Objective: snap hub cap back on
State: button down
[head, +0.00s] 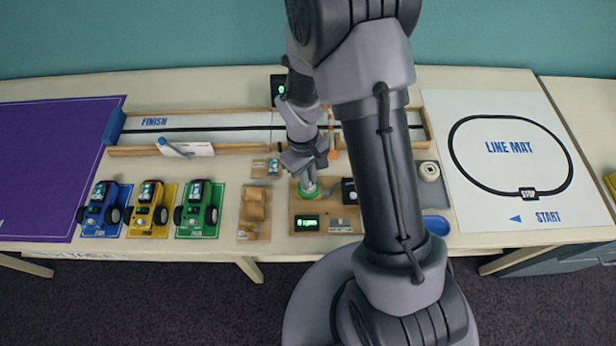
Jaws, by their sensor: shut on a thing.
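My gripper (308,184) points down at a green ring (308,194) on a wooden board (300,212), right of the toy cars. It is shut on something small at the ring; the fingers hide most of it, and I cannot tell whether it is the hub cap. I cannot tell whether it touches the ring. A blue car (103,206), a yellow car (150,208) and a green car (196,207) with dark wheels stand on matching mats at the left. Their hubs are too small to judge. No loose hub cap can be made out.
A wooden tray (254,212) with tan blocks stands just left of the board. A long track (230,133) runs behind. A blue dish (436,225) lies at right. My arm hides the middle.

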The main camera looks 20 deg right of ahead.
jog(key=c, duration=0.9)
grip_release()
jog(key=shift+r, duration=0.1)
notch_tip(320, 180, up, 7)
jog(key=p, duration=0.5)
jog(key=shift+p, duration=0.4)
grip_shut()
dwell(0.5)
